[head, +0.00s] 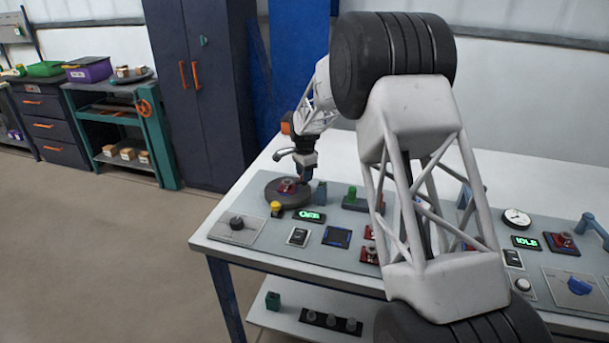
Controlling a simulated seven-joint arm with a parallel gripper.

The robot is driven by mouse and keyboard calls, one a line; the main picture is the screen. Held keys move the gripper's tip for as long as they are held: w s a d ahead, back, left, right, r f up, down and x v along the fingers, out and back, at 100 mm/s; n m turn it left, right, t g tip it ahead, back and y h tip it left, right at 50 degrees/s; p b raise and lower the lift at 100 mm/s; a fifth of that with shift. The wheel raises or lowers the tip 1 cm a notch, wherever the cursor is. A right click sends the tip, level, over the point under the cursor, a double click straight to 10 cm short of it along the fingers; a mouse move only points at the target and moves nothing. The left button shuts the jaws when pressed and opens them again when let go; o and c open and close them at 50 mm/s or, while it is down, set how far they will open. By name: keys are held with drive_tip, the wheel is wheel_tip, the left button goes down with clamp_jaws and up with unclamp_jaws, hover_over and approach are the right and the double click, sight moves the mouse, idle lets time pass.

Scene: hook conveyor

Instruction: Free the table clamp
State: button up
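My gripper (305,180) points down over the back left of the white workbench (345,150). It is at the right part of a dark round turntable (276,201), which carries a small red and purple piece (287,186). The fingertips are too small to tell whether they are open, or whether they touch anything. A blue-grey block (320,193) stands at the turntable's right edge and may be part of the clamp. I cannot clearly make out the table clamp. A yellow button (276,209) and a green-lit display (309,216) are in front of the turntable.
My arm hides the middle of the bench. A black knob (237,223), a rocker switch (298,237) and a blue-edged panel (337,237) are at the front left. A gauge (516,218), a display reading IDLE (526,242) and a blue knob (579,286) are at the right.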

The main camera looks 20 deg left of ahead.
drive_tip(key=shift+f, duration=0.2)
clamp_jaws()
